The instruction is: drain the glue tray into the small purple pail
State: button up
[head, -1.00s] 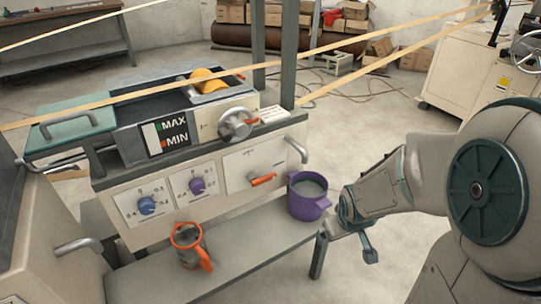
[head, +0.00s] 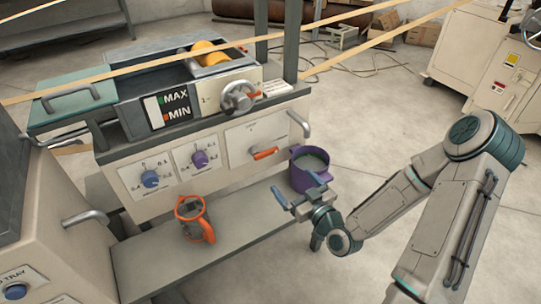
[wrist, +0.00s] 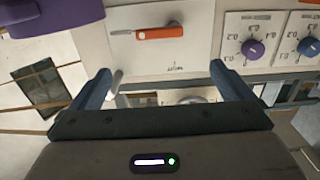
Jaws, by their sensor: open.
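The glue tray (head: 130,118) is set in the top of the machine, with a MAX/MIN level window on its front. The small purple pail (head: 306,179) stands upright on the right end of the low shelf, with pale content inside. It shows upside down at the upper left of the wrist view (wrist: 55,15). An orange lever (head: 265,153) lies nearly level on the machine's front panel, up and left of the pail. It also shows in the wrist view (wrist: 158,32). My gripper (head: 296,196) is open and empty, in front of the pail, with its fingers pointing toward the machine.
Blue and purple knobs (head: 150,178) are on the left panel, and a crank wheel (head: 238,98) is above the lever. A pipe handle (head: 299,124) juts out above the pail. Tan strips cross over the machine.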

aim_at(269, 152)
jog(key=b+x, duration=0.7)
jog(key=x, duration=0.6)
jog(key=shift+w+a+r+b, duration=0.2)
jog(key=shift+w+b, duration=0.1)
jog(key=shift+w, duration=0.05)
jog(key=shift+c, duration=0.3)
jog(key=c, duration=1.3)
jog(key=shift+o, duration=0.2)
jog(key=shift+d, duration=0.15)
